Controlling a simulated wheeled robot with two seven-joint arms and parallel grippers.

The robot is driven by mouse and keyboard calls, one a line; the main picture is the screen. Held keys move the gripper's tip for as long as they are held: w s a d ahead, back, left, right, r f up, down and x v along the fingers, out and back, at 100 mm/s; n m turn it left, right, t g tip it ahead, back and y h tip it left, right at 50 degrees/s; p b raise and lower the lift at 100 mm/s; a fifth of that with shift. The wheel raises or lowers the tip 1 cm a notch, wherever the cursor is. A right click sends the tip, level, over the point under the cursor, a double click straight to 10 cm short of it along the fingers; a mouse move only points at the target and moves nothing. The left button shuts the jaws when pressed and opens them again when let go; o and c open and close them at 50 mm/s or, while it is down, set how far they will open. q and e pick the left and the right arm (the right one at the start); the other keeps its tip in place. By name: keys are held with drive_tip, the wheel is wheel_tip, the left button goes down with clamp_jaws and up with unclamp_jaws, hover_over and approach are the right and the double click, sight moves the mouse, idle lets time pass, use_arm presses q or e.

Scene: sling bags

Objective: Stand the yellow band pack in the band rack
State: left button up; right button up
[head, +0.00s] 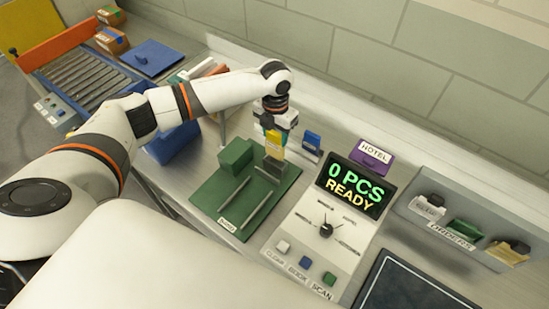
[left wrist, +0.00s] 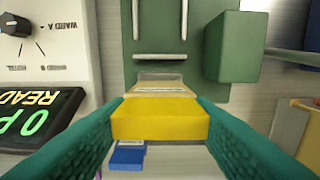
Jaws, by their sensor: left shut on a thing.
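My left gripper (head: 273,128) points down over the far end of the green band rack (head: 212,190). It is shut on the yellow band pack (head: 275,145). In the left wrist view the yellow pack (left wrist: 160,118) is pinched between the two teal fingers (left wrist: 160,128). The rack has metal rails (head: 258,201) and a green block (head: 236,154) at its far left. The pack is at the rack's far edge; I cannot tell whether it touches the rack. The rails (left wrist: 159,57) lie ahead of the pack in the wrist view. My right gripper is not in view.
A blue item (head: 312,139) stands just right of the pack. A console with a lit screen (head: 352,188) and buttons is right of the rack. A purple "HOTEL" holder (head: 371,157) and grey orders tray (head: 408,211) stand further right. A wall runs behind.

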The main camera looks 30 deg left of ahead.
use_arm(q)
drive_tip(key=shift+r, duration=0.1)
drive_tip(key=shift+r, duration=1.9)
drive_tip(key=shift+w, duration=0.1)
